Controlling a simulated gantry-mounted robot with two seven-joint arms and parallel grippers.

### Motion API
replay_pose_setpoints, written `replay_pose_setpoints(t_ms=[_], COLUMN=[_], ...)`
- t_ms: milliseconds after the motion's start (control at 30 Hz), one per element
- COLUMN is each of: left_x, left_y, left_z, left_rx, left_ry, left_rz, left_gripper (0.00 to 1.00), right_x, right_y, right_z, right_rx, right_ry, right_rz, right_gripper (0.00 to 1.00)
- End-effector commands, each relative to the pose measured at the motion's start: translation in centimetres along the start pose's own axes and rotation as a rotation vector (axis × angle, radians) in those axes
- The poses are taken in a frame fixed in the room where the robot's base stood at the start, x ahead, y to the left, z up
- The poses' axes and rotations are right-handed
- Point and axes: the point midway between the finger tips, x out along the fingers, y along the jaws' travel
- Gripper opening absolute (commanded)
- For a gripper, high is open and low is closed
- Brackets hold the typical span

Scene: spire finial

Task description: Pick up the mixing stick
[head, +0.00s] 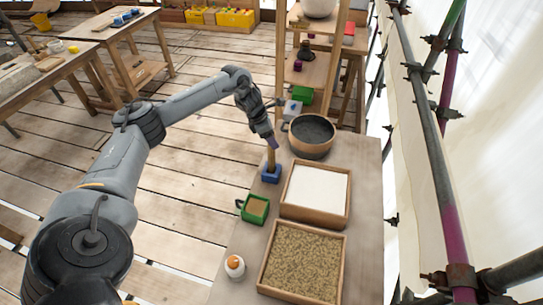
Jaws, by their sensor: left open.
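The mixing stick (271,159) appears as a thin brown upright stick standing in a small blue holder (271,174) on the table's left edge. Its upper end shows purple, close to my gripper's fingers. My left gripper (269,138) points down right above the stick, with its fingertips at or near the top. The gripper is open; I cannot tell whether the fingers are around the stick or touching it. My right gripper is not in view.
On the same table (364,216) stand a dark round pan (312,148), a tray of white material (328,165), a tray of brown grains (304,293), a green box (244,212) and a small white cup (235,268). A wooden shelf (281,60) rises behind.

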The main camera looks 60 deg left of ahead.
Motion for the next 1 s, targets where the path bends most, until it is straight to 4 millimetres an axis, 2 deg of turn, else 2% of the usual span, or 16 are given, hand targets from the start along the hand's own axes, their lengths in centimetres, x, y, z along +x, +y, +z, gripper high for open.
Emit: replay_pose_setpoints(t_ms=[33,200,467,833,867,1000], left_x=[0.7,1.9,2.0,1.9,1.9,1.9], left_y=[-0.1,0.0,0.0,0.0,0.0,0.0], left_z=[0.0,0.0,0.0,0.0,0.0,0.0], left_rx=[-0.002,-0.001,0.0,-0.001,-0.001,-0.001], left_ry=[0.001,0.0,0.0,0.0,-0.001,-0.001], left_rz=[-0.002,-0.001,0.0,0.0,0.0,0.0], left_gripper=[0.61,0.61,0.6,0.03,0.0,0.0], right_x=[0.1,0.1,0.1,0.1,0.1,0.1], right_y=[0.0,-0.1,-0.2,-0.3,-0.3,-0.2], right_z=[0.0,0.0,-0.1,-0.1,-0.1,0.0], right_rx=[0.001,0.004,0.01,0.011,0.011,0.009], right_ry=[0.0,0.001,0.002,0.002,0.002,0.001], right_rz=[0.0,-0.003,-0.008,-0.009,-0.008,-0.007], right_gripper=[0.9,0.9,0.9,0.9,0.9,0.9])
